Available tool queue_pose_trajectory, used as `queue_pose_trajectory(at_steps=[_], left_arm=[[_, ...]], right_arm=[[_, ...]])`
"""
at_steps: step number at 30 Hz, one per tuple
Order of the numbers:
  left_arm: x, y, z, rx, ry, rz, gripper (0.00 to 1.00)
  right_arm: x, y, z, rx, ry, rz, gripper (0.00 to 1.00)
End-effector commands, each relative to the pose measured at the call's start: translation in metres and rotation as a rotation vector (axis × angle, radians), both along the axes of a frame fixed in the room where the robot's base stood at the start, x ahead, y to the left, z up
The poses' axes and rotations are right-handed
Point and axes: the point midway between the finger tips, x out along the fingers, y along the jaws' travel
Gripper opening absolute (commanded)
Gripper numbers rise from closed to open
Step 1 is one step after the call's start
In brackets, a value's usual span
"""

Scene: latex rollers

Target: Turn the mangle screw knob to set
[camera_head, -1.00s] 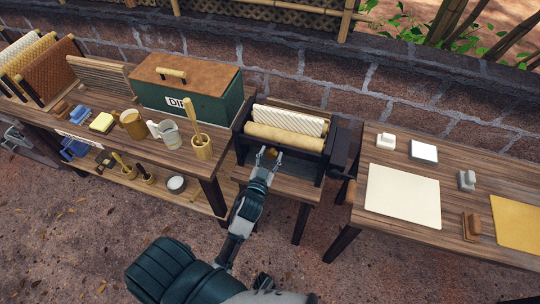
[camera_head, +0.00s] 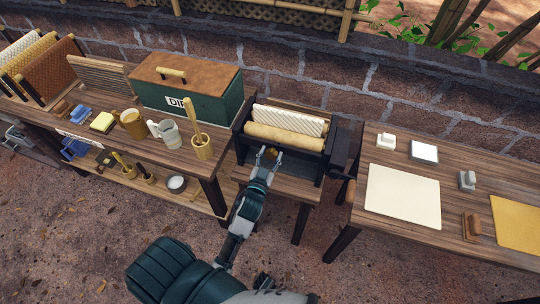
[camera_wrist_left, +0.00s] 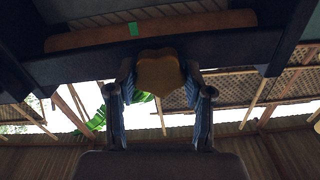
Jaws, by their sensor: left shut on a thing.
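The mangle (camera_head: 243,134) stands on a small wooden table in the middle, with a smooth tan roller (camera_head: 284,141) in front of a white ridged roller (camera_head: 289,119). My left gripper (camera_head: 268,154) reaches its front side. In the left wrist view the yellow-brown screw knob (camera_wrist_left: 159,73) sits between the two fingertips of my left gripper (camera_wrist_left: 160,80), which are closed on its sides. A small green mark (camera_wrist_left: 133,29) shows on the mangle just above the knob. In the head view the knob is small and partly hidden by the fingers. My right gripper is not in view.
The right table holds a cream sheet (camera_head: 403,195) and small blocks. A crank handle (camera_head: 349,190) sticks out at the mangle's right. The ground in front is clear.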

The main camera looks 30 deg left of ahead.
Motion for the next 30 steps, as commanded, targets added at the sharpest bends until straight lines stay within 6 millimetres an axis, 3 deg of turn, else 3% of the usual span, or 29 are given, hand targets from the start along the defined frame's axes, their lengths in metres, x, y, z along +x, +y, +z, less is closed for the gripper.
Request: queue_pose_trajectory(at_steps=[5,6,9,20,23,30], left_arm=[[0.000,-0.002,-0.002,-0.003,0.005,-0.003,0.16],[0.000,-0.002,-0.003,-0.003,0.005,-0.003,0.56],[0.000,-0.002,-0.002,-0.003,0.004,-0.003,0.77],[-0.004,-0.002,-0.001,-0.002,0.002,-0.002,0.77],[-0.016,-0.005,-0.002,-0.004,0.004,-0.001,0.77],[-0.068,-0.018,-0.004,-0.004,0.008,-0.001,0.77]], right_arm=[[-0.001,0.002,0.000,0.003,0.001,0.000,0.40],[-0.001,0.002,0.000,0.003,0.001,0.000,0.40],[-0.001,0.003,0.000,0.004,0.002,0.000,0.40],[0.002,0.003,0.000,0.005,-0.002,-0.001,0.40],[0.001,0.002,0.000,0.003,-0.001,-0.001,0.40],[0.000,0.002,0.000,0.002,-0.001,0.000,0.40]])
